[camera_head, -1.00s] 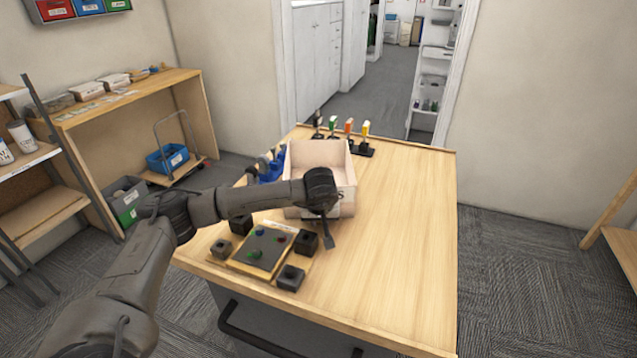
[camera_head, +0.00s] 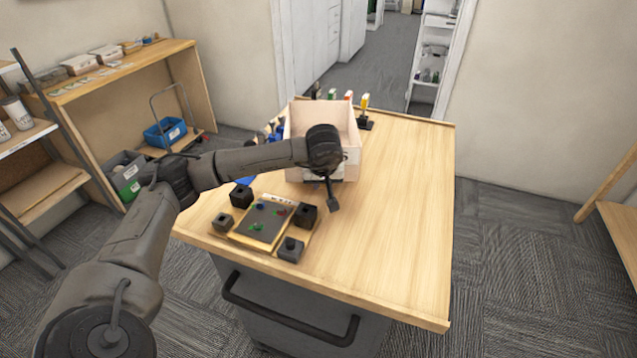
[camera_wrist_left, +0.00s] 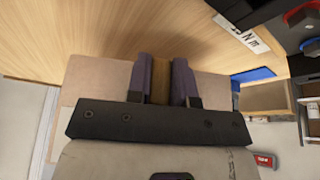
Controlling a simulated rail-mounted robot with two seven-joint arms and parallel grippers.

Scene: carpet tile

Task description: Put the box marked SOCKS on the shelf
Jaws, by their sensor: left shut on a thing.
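A pale, open-topped box (camera_head: 353,128) is over the back half of the wooden table. My left arm crosses its front, and its label is mostly hidden, so I cannot read SOCKS. My left gripper (camera_head: 333,197) is at the box's near side. In the left wrist view its two purple fingers (camera_wrist_left: 161,82) are shut on a thin brown wall, with the pale box (camera_wrist_left: 95,78) behind them. A metal-framed shelf (camera_head: 35,190) with wooden boards stands at the left, white cups on one board. My right gripper is not in view.
On the table (camera_head: 405,220), a panel (camera_head: 265,222) with coloured pieces and several black blocks sits near the front left. Upright coloured tools (camera_head: 365,110) stand behind the box. The table's right half is clear. A wooden bench (camera_head: 185,80) with bins stands at left.

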